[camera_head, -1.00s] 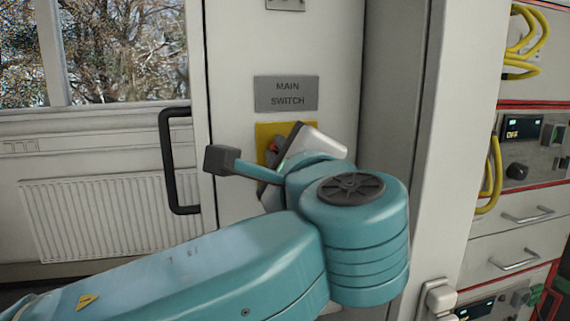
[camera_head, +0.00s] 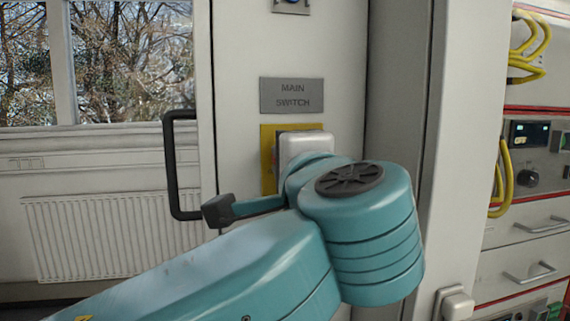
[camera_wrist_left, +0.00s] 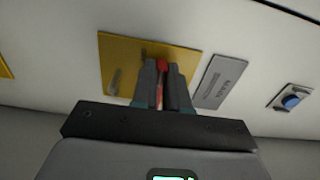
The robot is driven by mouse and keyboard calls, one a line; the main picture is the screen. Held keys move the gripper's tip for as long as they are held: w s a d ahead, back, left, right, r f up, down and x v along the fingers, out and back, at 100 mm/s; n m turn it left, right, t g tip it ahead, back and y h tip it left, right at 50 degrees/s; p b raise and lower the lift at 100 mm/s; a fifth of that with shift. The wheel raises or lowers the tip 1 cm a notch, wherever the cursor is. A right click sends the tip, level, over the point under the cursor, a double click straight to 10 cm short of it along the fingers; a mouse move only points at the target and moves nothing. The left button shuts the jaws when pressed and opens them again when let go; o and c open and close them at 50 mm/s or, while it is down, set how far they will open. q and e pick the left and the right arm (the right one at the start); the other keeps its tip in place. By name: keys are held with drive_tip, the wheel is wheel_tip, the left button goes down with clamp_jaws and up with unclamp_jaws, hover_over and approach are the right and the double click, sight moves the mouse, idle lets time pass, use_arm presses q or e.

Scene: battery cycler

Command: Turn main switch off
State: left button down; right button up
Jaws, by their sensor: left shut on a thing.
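The main switch's yellow plate (camera_head: 267,160) is on the white cabinet panel, under the grey MAIN SWITCH sign (camera_head: 291,95). In the head view my left wrist and gripper (camera_head: 303,145) cover most of the plate and hide the switch handle. In the left wrist view the yellow plate (camera_wrist_left: 126,52) lies ahead, with the red switch handle (camera_wrist_left: 161,67) between the fingers. My left gripper (camera_wrist_left: 164,72) is shut on this red handle. The grey sign (camera_wrist_left: 219,80) shows to the right of the fingers. My right gripper is in neither view.
A black door handle (camera_head: 172,165) stands out left of the plate, close to my left arm. A blue button (camera_wrist_left: 291,101) is beyond the sign. Cycler racks with yellow cables (camera_head: 506,172) are at the right. A radiator (camera_head: 110,235) is under the window.

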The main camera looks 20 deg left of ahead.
use_arm(q)
drive_tip(key=shift+f, duration=0.1)
drive_tip(key=c, duration=1.1)
unclamp_jaws()
drive_tip(key=shift+c, duration=0.2)
